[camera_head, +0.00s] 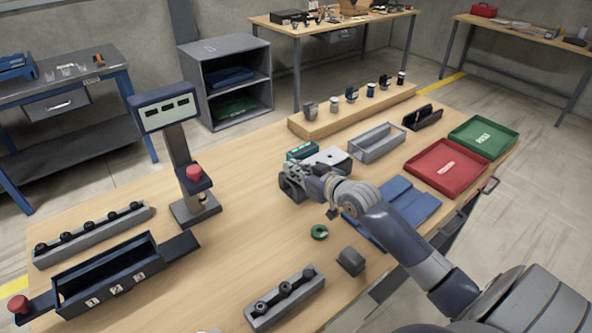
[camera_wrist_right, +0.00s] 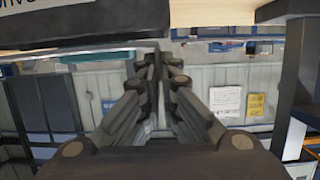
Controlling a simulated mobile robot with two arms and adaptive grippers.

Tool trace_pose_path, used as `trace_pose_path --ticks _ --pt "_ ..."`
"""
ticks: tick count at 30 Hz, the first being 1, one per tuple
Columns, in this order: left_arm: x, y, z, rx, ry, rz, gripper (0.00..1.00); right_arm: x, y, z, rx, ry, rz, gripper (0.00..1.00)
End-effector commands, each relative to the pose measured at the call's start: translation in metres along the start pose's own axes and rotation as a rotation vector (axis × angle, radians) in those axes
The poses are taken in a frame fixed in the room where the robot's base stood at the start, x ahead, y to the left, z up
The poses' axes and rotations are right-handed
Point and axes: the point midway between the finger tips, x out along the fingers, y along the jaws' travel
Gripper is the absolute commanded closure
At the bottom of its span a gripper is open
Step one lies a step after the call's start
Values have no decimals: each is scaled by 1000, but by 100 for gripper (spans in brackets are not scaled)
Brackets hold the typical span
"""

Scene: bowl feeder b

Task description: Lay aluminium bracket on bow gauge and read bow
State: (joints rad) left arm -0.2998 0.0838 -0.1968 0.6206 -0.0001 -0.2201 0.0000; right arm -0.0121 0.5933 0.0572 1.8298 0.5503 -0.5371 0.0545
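My right gripper (camera_head: 292,186) is low over the middle of the table, beside a light grey flat piece (camera_head: 330,157) with a dark spot; I cannot tell if it touches it. A dark green box-like unit (camera_head: 302,150) stands just behind, possibly the bow gauge. I cannot tell for sure which piece is the aluminium bracket. In the right wrist view, the fingers (camera_wrist_right: 153,62) come together at their tips, with no clear object between them. My left gripper is not in view.
A grey open tray (camera_head: 376,145), red tray (camera_head: 447,168) and green tray (camera_head: 484,138) stand to the right. A post with a display (camera_head: 165,110) stands at left. A green ring (camera_head: 319,232) and dark block (camera_head: 351,261) lie in front. The table between post and gripper is clear.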

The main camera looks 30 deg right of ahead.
Motion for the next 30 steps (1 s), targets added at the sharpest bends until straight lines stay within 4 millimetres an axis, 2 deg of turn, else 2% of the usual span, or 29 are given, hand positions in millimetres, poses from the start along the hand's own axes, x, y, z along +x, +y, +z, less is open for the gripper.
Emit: trace_pose_path --ticks 10,24,26,27,28,30 --pt "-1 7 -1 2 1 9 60 2 0 4 -2 4 0 100" --pt "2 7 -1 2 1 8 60 5 0 15 -2 4 0 100" --pt "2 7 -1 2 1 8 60 5 0 16 -1 2 0 88" --pt "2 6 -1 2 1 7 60 5 0 16 -1 2 0 79" --pt "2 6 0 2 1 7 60 5 0 16 -1 2 0 75" --pt "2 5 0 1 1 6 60 5 0 16 -1 2 0 75"
